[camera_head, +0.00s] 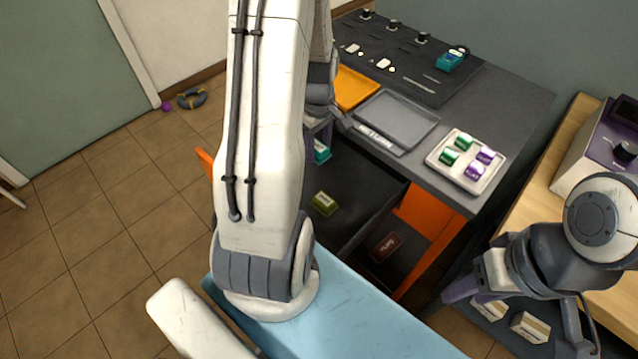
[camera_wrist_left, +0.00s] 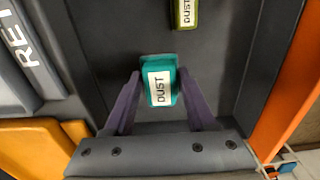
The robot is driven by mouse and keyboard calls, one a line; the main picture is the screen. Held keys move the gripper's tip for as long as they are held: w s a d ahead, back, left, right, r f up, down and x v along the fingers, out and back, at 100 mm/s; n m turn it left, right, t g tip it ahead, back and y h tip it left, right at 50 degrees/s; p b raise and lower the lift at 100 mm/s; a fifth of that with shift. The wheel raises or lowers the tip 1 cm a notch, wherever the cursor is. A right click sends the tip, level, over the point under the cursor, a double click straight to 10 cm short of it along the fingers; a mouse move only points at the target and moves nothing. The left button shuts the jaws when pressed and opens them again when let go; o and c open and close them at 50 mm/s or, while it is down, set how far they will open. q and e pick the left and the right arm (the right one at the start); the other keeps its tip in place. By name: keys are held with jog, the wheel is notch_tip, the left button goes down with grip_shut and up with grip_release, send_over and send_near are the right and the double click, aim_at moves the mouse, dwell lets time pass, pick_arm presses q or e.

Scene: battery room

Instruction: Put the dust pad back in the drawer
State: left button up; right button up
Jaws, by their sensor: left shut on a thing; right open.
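A teal dust pad (camera_wrist_left: 158,88) with a white "DUST" label is between the purple fingers of my left gripper (camera_wrist_left: 159,76), which is shut on it. The pad also shows in the head view (camera_head: 321,153), partly hidden by my left arm. It is over the open dark drawer (camera_head: 352,203); I cannot tell whether it touches the floor of the drawer. An olive-green pad (camera_head: 323,203), also labelled "DUST" in the left wrist view (camera_wrist_left: 187,13), lies in the drawer. My right gripper (camera_head: 460,292) is open at the lower right, away from the drawer.
A dark red-brown block (camera_head: 386,246) lies in the drawer's nearer right part. On the grey table stand a grey tray (camera_head: 398,118), an orange tray (camera_head: 354,90) and a white tray (camera_head: 439,158) with green and purple pieces. Orange side panels (camera_head: 433,216) flank the drawer.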

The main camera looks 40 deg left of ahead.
aim_at(319, 180)
pick_arm(q)
notch_tip(319, 180, down, 10)
jog(key=shift+w+f+b, duration=0.1)
jog(key=shift+f+b, duration=0.1)
jog(key=shift+b, duration=0.2)
jog(key=shift+f, duration=0.1)
jog(key=o, duration=1.3)
notch_tip(319, 180, up, 12)
jog(key=shift+r+p, duration=0.15)
jog(key=shift+p, duration=0.35)
